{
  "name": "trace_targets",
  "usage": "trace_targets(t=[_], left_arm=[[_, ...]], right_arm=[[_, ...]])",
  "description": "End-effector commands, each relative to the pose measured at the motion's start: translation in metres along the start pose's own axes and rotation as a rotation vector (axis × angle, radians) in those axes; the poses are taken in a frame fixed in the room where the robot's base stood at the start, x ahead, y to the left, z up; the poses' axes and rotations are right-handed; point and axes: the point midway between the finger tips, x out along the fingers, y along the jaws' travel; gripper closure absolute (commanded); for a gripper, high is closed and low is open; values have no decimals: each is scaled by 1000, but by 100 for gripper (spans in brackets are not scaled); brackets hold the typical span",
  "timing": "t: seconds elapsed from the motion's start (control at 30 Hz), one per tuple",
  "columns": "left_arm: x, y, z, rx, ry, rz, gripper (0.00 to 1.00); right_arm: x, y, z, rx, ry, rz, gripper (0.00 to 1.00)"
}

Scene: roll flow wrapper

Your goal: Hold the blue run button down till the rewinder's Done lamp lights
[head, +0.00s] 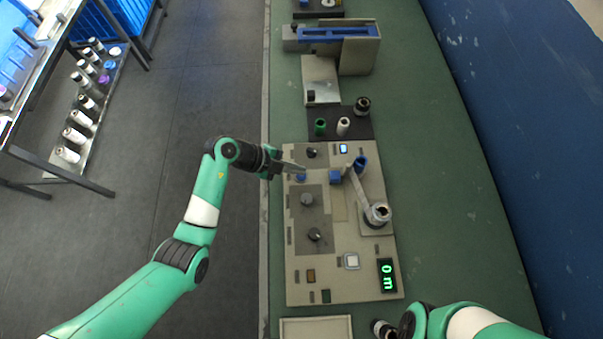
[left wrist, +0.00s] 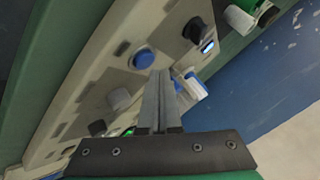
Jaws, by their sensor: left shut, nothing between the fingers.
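The blue run button (head: 301,178) is a round cap near the left edge of the rewinder's beige panel (head: 322,272). My left gripper (head: 303,170) is shut and empty, its tips over or right beside the button. In the left wrist view the button (left wrist: 144,58) shows just beyond the shut fingertips (left wrist: 160,73); I cannot tell whether they touch it. A small lamp (head: 343,148) at the panel's top glows blue-white; its label is too small to read. The green display (head: 387,277) reads "0 m".
Dark knobs (head: 314,234) run down the panel's left side. Green and white cores (head: 343,126) stand behind. Green bench (head: 440,200) is clear at right.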

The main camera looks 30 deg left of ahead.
Motion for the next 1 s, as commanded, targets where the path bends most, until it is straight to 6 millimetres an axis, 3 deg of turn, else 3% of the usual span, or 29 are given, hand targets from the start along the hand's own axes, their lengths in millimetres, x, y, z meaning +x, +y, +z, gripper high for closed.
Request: trace_targets(t=[1.0], left_arm=[[6,5,4,0,0,0,100]], right_arm=[[3,0,-3,0,0,0,50]])
